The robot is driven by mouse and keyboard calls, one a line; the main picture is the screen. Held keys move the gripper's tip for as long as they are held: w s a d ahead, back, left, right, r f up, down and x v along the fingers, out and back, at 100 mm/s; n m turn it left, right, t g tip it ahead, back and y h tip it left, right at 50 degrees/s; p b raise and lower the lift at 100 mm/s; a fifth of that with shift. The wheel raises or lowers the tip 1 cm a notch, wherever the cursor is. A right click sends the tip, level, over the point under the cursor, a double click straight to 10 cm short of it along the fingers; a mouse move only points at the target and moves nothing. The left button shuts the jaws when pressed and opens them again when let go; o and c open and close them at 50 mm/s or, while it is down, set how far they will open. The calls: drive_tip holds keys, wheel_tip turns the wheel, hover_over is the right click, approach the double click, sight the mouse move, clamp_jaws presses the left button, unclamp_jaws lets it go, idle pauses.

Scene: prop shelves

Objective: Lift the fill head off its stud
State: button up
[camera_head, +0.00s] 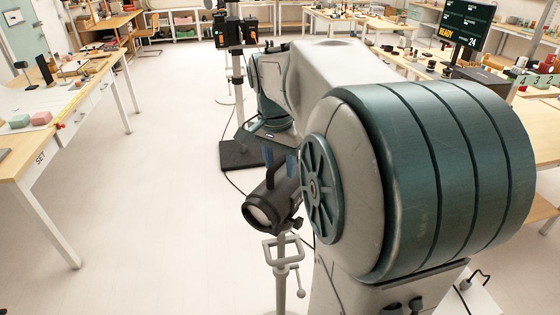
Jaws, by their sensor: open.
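The fill head (262,208), a black lamp with a pale round lens facing down-left, sits at the top of a grey metal stand (282,275). The stud joint between them is too small to make out clearly. My gripper (281,162) points down from the end of my arm, its two bluish fingers apart at the upper back of the lamp. I cannot tell whether the fingers touch the lamp or stand around part of it. My large arm joint hides what is right of the lamp.
A wooden table (15,165) is at left. The pale floor between is clear. A READY display (467,24) shows at right.

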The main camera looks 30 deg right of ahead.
clamp_jaws()
idle(1.2)
drive_tip(key=c, duration=0.6)
unclamp_jaws()
clamp_jaws()
drive_tip(key=shift+r, duration=0.15)
